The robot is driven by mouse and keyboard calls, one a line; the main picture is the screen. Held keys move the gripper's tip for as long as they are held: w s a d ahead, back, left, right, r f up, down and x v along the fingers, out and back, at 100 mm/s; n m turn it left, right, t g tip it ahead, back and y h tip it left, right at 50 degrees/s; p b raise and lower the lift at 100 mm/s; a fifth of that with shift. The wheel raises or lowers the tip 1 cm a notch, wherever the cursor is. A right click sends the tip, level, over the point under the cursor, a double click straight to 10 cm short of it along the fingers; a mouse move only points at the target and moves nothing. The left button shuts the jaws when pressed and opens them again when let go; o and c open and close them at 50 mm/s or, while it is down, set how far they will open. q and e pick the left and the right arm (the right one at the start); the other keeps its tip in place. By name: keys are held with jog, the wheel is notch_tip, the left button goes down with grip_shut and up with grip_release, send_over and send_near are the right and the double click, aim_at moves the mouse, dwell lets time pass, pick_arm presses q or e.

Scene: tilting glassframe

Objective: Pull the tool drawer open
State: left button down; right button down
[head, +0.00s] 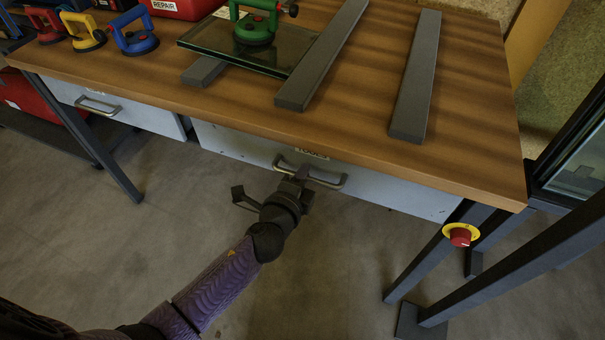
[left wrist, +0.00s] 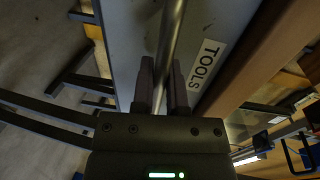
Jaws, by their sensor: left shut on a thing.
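The tool drawer (head: 385,188) is a grey front under the wooden worktop, with a metal bar handle (head: 328,181) and a label partly seen above it. In the left wrist view the label reads TOOLS (left wrist: 206,64), beside the handle bar (left wrist: 171,40). My left gripper (head: 297,176) is at the left part of the handle, its fingers (left wrist: 163,88) on either side of the bar and shut on it. The drawer front looks about level with the table edge; I cannot tell if it stands out slightly. My right gripper is not in view.
A second drawer (head: 135,115) with its own handle is to the left. On the worktop (head: 360,120) lie grey bars (head: 415,80), a glass pane (head: 215,42) with a green suction lifter (head: 255,28), and other suction lifters. A red knob (head: 460,236) is near the right legs. Floor in front is clear.

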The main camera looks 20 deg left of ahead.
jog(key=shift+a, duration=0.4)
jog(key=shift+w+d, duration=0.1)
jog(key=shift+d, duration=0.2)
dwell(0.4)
